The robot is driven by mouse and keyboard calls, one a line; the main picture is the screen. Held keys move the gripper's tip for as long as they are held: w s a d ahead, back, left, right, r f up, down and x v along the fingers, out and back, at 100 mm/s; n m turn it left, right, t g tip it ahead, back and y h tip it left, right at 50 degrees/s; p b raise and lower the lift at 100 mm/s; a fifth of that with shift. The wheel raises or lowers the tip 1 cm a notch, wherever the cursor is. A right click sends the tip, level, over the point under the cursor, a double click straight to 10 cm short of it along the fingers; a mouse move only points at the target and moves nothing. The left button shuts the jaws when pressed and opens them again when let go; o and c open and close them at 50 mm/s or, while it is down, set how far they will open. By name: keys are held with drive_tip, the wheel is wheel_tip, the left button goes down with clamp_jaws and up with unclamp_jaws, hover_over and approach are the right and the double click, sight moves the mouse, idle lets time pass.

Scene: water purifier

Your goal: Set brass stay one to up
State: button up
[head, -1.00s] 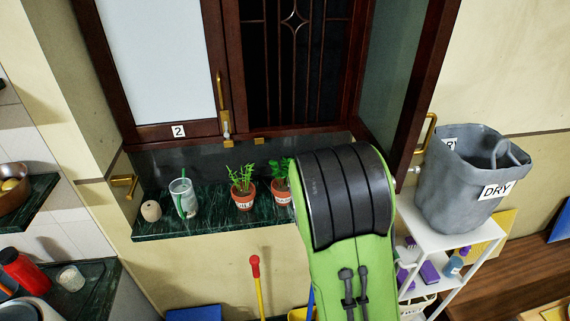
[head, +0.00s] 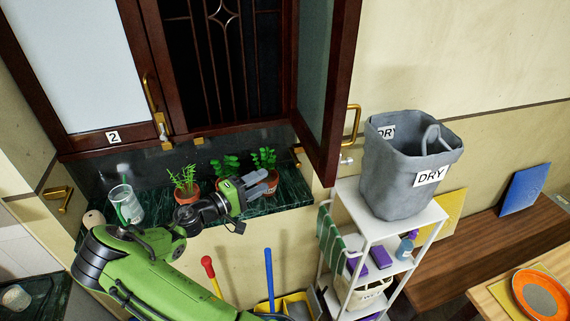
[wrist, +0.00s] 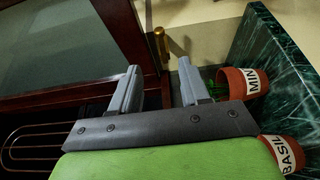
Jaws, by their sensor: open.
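Several brass fittings show, and I cannot tell by label which is stay one. A small brass piece (head: 298,155) sits at the window's lower right, near the open shutter's foot. In the wrist view a brass post (wrist: 160,45) stands beyond my fingers, beside the dark shutter frame; it appears upright. My gripper (head: 268,178) is over the sill by the right-hand plants. Its two grey fingers (wrist: 157,66) are apart with nothing between them, short of the brass post. Other brass pieces are on the left wall (head: 64,198) and along the window's bottom frame (head: 199,141).
Potted plants stand on the green marble sill (head: 150,222), including a mint pot (wrist: 243,82) and a basil pot (wrist: 284,153) close to my gripper. The open right shutter (head: 338,90) juts out. A grey DRY bucket (head: 395,185) stands on a white shelf (head: 437,213).

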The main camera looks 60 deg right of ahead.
sight(296, 163)
drive_tip(key=p+x, duration=0.1)
drive_tip(key=x, duration=1)
drive_tip(key=shift+d+p, duration=0.35)
drive_tip(key=shift+p, duration=0.05)
drive_tip(key=shift+s, duration=0.1)
drive_tip(key=shift+c, duration=0.4)
clamp_jaws()
